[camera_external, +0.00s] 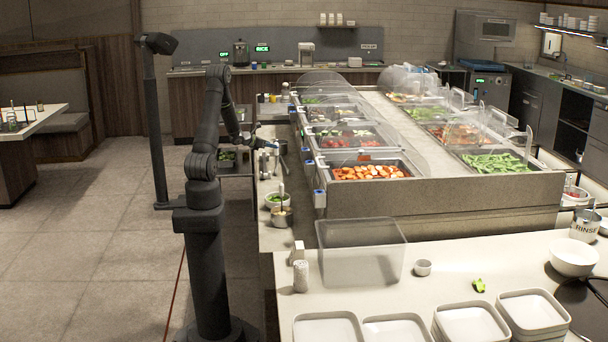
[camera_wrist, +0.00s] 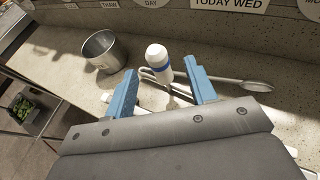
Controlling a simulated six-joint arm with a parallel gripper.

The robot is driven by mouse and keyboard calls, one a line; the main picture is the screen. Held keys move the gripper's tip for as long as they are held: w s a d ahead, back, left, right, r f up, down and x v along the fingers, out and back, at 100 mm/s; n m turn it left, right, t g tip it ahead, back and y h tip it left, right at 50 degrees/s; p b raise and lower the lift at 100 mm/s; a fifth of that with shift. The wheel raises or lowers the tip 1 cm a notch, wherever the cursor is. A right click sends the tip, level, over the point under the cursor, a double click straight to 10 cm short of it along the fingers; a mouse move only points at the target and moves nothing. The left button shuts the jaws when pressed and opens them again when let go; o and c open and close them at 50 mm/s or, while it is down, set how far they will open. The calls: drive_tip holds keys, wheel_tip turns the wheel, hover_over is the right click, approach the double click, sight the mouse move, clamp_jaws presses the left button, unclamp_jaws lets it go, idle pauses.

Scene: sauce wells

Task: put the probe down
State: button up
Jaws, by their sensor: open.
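A white, round-ended handle with a blue band, which looks like the probe (camera_wrist: 158,62), stands between the two blue fingers of my gripper (camera_wrist: 163,86) in the wrist view. The fingers are apart, with a visible gap on each side of the handle. Its lower end is hidden, so I cannot tell what it rests on. In the external view my gripper (camera_external: 268,143) is over the narrow counter left of the food wells. The probe is too small to make out there.
In the wrist view a metal pot (camera_wrist: 103,51) stands left of the probe, and a long-handled spoon (camera_wrist: 248,84) lies to its right on the counter (camera_wrist: 291,104). In the external view a clear bin (camera_external: 361,255) stands on the front counter. Food wells (camera_external: 365,171) line the right side.

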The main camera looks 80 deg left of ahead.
drive_tip(key=x, duration=0.7)
drive_tip(key=shift+a+f, duration=0.1)
drive_tip(key=shift+a, duration=0.1)
drive_tip(key=shift+c, duration=0.4)
clamp_jaws()
drive_tip(key=w+d+r, duration=0.5)
drive_tip(key=d+r, duration=0.5)
drive_tip(key=r, duration=0.1)
drive_tip(key=shift+d, duration=0.3)
